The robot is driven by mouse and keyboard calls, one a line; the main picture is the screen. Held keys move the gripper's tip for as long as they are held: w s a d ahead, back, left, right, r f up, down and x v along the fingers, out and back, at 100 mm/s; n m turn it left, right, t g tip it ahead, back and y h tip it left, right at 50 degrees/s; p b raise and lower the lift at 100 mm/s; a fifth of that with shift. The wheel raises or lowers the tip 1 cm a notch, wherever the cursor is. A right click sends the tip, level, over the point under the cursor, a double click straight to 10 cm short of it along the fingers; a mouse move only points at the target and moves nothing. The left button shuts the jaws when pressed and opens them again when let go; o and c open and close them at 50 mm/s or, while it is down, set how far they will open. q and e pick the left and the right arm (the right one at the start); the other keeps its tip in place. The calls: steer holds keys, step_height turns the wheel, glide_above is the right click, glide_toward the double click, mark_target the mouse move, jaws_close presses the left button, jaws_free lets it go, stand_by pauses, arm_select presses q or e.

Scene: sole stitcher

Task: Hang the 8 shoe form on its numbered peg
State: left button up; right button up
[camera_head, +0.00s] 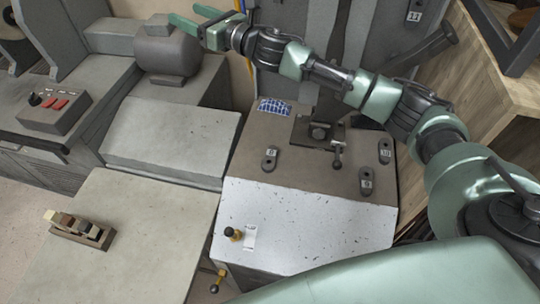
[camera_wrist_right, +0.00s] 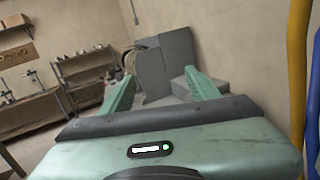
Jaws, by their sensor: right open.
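Small dark shoe-shaped pieces with white number labels lie on the sloping brown top of the machine in the head view. The left one (camera_head: 269,159) has a label that seems to read 8. A piece marked 10 (camera_head: 385,151) and one that seems marked 9 (camera_head: 366,182) lie to the right. My right gripper (camera_head: 202,17) is open and empty at the top, far from these pieces, above the grey motor. Its two green fingers also show in the wrist view (camera_wrist_right: 161,92). No numbered peg is clear to me. My left gripper is out of view.
A dark clamp-like fitting (camera_head: 319,130) stands among the pieces. A piece labelled 12 (camera_head: 415,11) is on the upright machine behind. A wooden plane (camera_head: 81,230) lies on the grey bench at left. Shelves (camera_wrist_right: 85,68) stand against the wall in the wrist view.

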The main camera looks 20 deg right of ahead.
steer(key=w+d+f+m+g+h, duration=0.2)
steer(key=d+f+m+h, duration=0.5)
steer(key=f+m, duration=0.15)
steer(key=m+g+h+p, duration=0.2)
steer(key=m+g+p, duration=0.15)
steer(key=g, duration=1.15)
glide_toward(270, 156)
steer(key=shift+s+f+m+b, duration=0.2)
steer(key=shift+f+m+b, duration=0.2)
steer(key=shift+s+f, duration=0.25)
steer(key=shift+s, duration=0.05)
steer(key=f, duration=0.2)
steer(key=f+p, duration=0.1)
steer(key=f, duration=0.3)
steer(key=shift+w+a+f, duration=0.15)
steer(key=shift+w+a, duration=0.05)
steer(key=shift+a, duration=0.15)
steer(key=shift+f, duration=0.5)
jaws_close()
